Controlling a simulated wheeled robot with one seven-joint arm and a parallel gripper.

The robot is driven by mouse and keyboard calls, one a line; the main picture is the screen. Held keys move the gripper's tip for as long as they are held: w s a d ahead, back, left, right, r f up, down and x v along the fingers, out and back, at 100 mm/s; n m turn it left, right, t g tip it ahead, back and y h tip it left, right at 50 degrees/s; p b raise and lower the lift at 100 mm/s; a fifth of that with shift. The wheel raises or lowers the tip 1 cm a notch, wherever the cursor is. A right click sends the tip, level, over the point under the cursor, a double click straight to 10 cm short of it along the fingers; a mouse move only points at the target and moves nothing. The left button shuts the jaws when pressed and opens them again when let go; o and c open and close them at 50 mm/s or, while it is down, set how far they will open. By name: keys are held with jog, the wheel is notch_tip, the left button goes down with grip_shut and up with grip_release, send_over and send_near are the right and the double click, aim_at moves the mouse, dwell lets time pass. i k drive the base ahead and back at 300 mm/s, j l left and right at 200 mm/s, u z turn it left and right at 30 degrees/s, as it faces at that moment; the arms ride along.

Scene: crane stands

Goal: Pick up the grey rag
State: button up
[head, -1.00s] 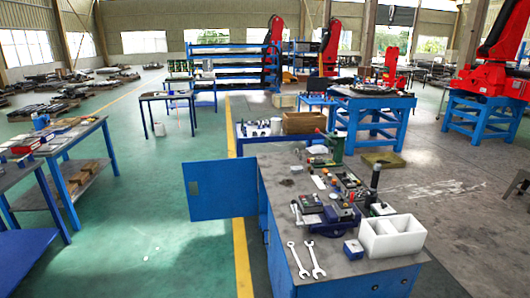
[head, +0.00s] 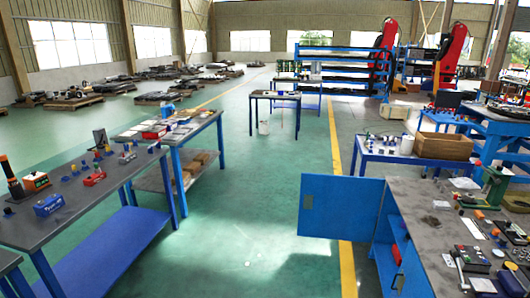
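I cannot make out the grey rag for certain. A small flat dark grey patch (head: 430,221) lies on the grey top of the blue workbench (head: 410,245) at the right; it is too small to tell whether it is cloth. My gripper is not in view.
The workbench's blue door (head: 340,207) stands open into the aisle. Tools and parts crowd its right side. A long table with small parts (head: 85,195) and another table (head: 165,131) stand at left. Green floor (head: 250,215) between them is clear. A cardboard box (head: 443,146) sits on a blue table.

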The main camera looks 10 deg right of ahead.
aim_at(443, 205)
jog(key=i+j+z, duration=0.15)
jog(key=i, duration=0.4)
jog(key=i+j+z, duration=0.15)
jog(key=i, duration=0.4)
jog(key=i+l+z, duration=0.1)
jog(key=i+z, duration=0.2)
jog(key=i, duration=0.3)
jog(key=i+z, duration=0.3)
jog(key=i, duration=0.3)
jog(key=i+j+z, duration=0.3)
jog(key=i, duration=0.25)
jog(key=i+l+z, duration=0.25)
jog(key=i+z, duration=0.15)
jog(key=i, duration=0.3)
jog(key=i+z, duration=0.4)
jog(key=i, duration=0.3)
